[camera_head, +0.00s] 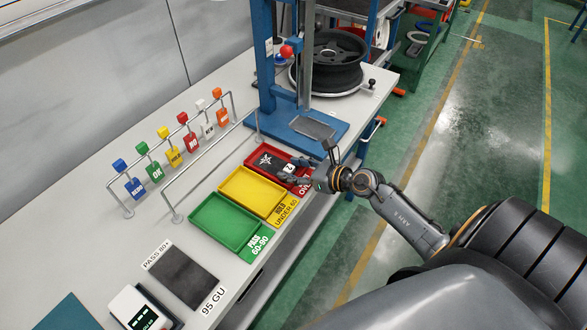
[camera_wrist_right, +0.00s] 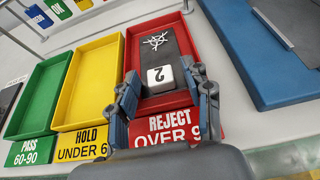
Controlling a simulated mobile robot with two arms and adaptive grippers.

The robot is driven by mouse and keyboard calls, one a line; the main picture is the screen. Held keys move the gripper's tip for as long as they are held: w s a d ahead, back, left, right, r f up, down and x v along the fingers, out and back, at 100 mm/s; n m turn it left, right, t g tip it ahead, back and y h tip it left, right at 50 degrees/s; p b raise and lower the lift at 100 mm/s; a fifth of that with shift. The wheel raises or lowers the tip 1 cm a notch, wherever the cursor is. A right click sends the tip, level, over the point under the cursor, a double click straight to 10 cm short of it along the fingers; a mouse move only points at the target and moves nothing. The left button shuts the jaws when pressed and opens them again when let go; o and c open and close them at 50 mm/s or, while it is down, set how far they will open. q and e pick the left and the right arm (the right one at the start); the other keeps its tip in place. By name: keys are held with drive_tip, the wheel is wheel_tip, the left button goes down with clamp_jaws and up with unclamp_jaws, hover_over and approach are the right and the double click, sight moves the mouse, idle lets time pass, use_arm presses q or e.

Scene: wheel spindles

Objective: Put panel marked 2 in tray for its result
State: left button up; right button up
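The panel marked 2 (camera_head: 268,161) is a dark plate with white star-like scratches and a white "2" label. It lies in the red tray (camera_wrist_right: 190,30), whose front reads "REJECT OVER 9", cut off; the panel also shows in the right wrist view (camera_wrist_right: 161,46). My right gripper (camera_head: 306,172) is over the front of this tray. Its fingers are apart on either side of the panel's label end in the wrist view (camera_wrist_right: 166,82), and it looks open. The yellow tray (camera_head: 236,178) "HOLD" and green tray (camera_head: 223,222) "PASS 60-90" are empty. My left gripper is out of view.
A rail with coloured tags (camera_head: 155,163) stands behind the trays. A dark plate (camera_head: 183,277) labelled "95 GU" and a white device with a display (camera_head: 135,308) are at the near end. A blue frame stand (camera_head: 300,125) and a wheel (camera_head: 330,62) stand beyond the red tray.

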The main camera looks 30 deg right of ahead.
drive_tip(key=shift+r, duration=0.1)
drive_tip(key=shift+s+r, duration=0.1)
drive_tip(key=shift+r, duration=0.05)
drive_tip(key=b+v, duration=0.2)
drive_tip(key=v, duration=0.9)
drive_tip(key=shift+s+d+r+b, duration=0.15)
drive_tip(key=shift+s+d+b, duration=0.05)
drive_tip(key=shift+s+b, duration=0.15)
